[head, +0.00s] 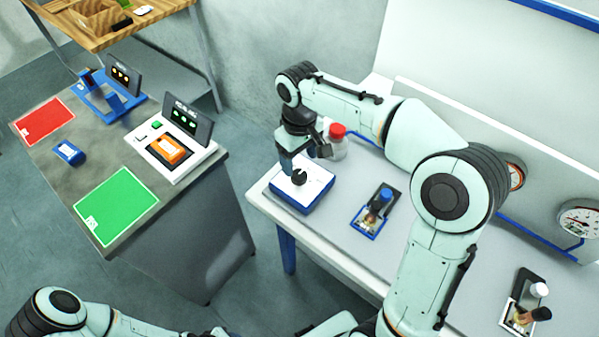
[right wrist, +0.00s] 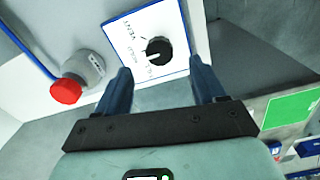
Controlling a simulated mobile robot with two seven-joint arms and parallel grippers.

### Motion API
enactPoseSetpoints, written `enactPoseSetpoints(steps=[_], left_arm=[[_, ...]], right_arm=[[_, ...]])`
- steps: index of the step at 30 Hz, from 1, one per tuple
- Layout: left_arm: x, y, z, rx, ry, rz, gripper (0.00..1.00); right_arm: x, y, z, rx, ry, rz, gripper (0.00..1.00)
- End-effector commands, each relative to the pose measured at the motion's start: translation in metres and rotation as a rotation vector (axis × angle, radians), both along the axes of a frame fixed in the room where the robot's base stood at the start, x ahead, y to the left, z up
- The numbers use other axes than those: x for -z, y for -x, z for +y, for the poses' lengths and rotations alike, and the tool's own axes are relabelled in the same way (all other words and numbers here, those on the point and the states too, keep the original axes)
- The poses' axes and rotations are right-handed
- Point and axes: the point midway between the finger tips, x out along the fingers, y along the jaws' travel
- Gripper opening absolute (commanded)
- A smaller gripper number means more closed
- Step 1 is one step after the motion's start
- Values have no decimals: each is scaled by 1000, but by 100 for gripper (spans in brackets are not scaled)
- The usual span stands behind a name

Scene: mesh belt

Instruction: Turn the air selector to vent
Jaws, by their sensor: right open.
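The air selector is a white plate on a blue-edged box (head: 318,190) at the left end of the white bench. Its round black knob (head: 299,177) also shows in the right wrist view (right wrist: 158,51). Printed words stand around the knob there, and one reads VENT. The exact pointer direction is hard to tell. My right gripper (head: 289,166) reaches down over the selector. In the right wrist view its two blue fingers (right wrist: 163,78) are apart, with the knob beyond the gap and nothing held. My left arm crosses the bottom edge; its gripper is out of frame.
A separate grey table (head: 67,185) stands left across a floor gap.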

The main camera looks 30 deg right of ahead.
Motion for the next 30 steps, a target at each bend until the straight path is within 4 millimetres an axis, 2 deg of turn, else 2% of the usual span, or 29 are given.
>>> enactPoseSetpoints(steps=[1, 3, 9, 15, 22, 23, 27, 28, 30], left_arm=[[4, 3, 0, 0, 0, 3, 43], [6, 5, 0, 1, 0, 5, 43], [10, 8, 0, 1, 0, 9, 43], [11, 9, 0, 1, 0, 10, 43], [10, 9, 0, 1, 0, 10, 43], [10, 9, 0, 1, 0, 9, 43], [10, 9, 0, 1, 0, 9, 43], [10, 9, 0, 1, 0, 9, 43], [10, 9, 0, 1, 0, 10, 43]], right_arm=[[14, 1, 0, 0, 0, 6, 70], [27, 1, 0, 0, 1, 5, 70], [55, 0, 0, -1, 0, 2, 70], [64, -1, 0, 0, 0, -1, 70], [65, -1, 0, 0, 0, -2, 70], [65, -1, 0, 0, 0, -2, 66], [64, -1, 0, 0, 0, -1, 21], [64, -1, 0, 0, 0, -1, 13], [64, -1, 0, 0, 0, -1, 13]])
